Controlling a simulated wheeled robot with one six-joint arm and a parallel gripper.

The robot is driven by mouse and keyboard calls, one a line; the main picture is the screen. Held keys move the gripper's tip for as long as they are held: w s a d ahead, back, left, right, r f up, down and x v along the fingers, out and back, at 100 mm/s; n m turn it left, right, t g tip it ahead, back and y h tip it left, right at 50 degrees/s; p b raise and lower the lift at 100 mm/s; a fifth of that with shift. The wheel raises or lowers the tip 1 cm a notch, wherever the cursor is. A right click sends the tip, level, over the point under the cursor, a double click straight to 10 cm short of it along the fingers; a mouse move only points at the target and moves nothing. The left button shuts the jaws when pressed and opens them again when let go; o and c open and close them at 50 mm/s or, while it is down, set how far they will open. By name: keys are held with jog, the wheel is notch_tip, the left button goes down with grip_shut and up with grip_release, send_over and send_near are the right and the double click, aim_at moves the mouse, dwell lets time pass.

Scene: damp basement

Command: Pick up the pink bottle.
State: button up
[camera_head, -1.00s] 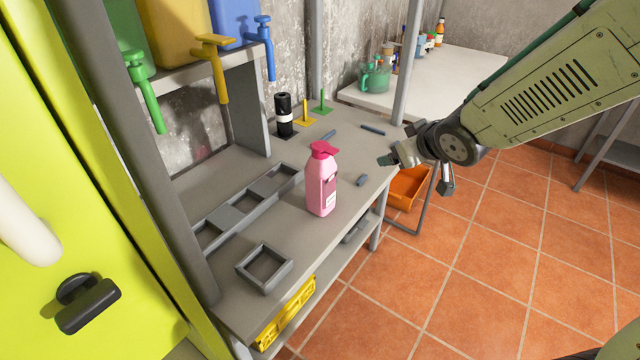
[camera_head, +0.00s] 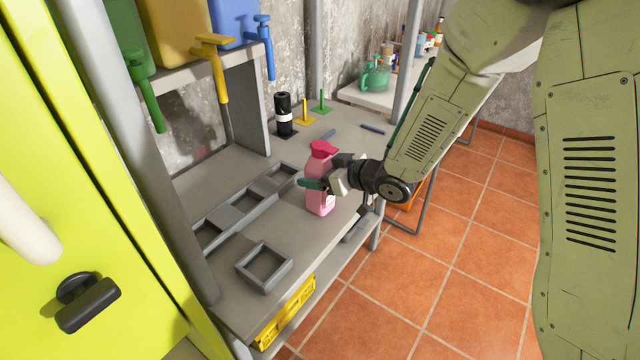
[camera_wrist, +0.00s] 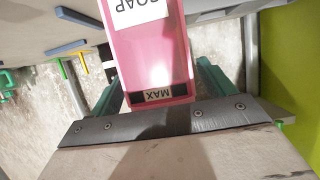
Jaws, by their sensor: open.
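The pink bottle (camera_head: 322,205) stands upright on the grey workbench (camera_head: 225,290), with a darker pink pump top. My gripper (camera_head: 335,192) is at the bottle from the right, with one finger across its front in the head view. In the wrist view my gripper (camera_wrist: 158,95) is open, with a green finger on either side of the pink bottle (camera_wrist: 155,55). The bottle's white label reads "SOAP", upside down there, with a "MAX" mark. I cannot tell whether the fingers touch it.
Grey compartment frames (camera_head: 235,215) and a square frame (camera_head: 264,266) lie left of the bottle. A black bottle (camera_head: 284,115) and yellow and green pegs stand behind. A second table (camera_head: 365,97) is at the back.

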jog(key=shift+x, duration=0.95)
jog(key=c, duration=1.2)
jog(key=shift+r, duration=0.1)
